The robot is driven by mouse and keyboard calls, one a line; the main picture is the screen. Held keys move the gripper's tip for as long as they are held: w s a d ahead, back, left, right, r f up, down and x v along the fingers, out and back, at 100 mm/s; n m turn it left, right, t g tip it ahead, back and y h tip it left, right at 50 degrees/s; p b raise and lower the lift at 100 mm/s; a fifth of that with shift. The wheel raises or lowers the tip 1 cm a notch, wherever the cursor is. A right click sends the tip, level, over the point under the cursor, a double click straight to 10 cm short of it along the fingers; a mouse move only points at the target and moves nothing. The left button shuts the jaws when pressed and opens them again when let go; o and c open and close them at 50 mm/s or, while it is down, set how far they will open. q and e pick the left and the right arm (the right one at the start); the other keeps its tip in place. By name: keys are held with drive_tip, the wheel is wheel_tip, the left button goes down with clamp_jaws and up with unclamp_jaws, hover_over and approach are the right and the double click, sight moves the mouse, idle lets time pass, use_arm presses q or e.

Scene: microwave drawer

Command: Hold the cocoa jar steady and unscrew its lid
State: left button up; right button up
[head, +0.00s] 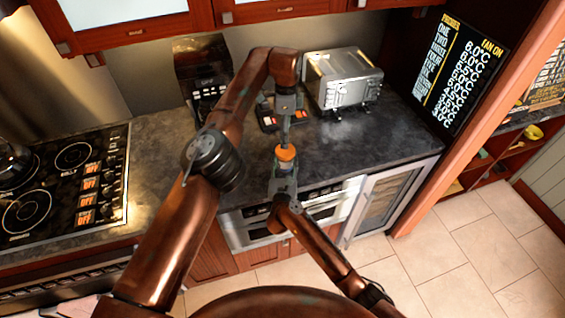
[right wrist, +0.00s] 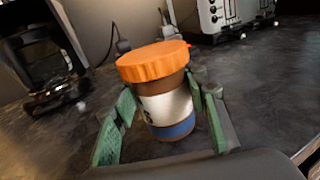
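The cocoa jar (right wrist: 168,108) is upright, brown with a white and blue label and an orange lid (right wrist: 153,61). In the head view its orange lid (head: 286,152) shows near the counter's front edge, and its body is mostly hidden. My right gripper (head: 283,170) is around the jar's body from the front; in the right wrist view its green pads (right wrist: 163,105) press against both sides, below the lid. My left gripper (head: 285,142) points down just above the lid, seen edge-on. Its finger opening cannot be made out, and it does not show in the right wrist view.
A silver toaster (head: 342,78) stands behind and right of the jar. A dark coffee machine (head: 203,75) stands at the back left. The cooktop (head: 65,180) is at the left. The dark counter (head: 385,135) is clear right of the jar.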

drive_tip(key=shift+w+d+f, duration=0.1)
drive_tip(key=shift+w+f, duration=0.1)
drive_tip(key=c, duration=0.3)
drive_tip(key=shift+s, duration=0.1)
drive_tip(key=c, duration=0.3)
clamp_jaws()
drive_tip(key=o, duration=0.8)
unclamp_jaws()
drive_tip(key=shift+f, duration=0.1)
drive_tip(key=o, duration=0.4)
drive_tip(key=shift+o, duration=0.2)
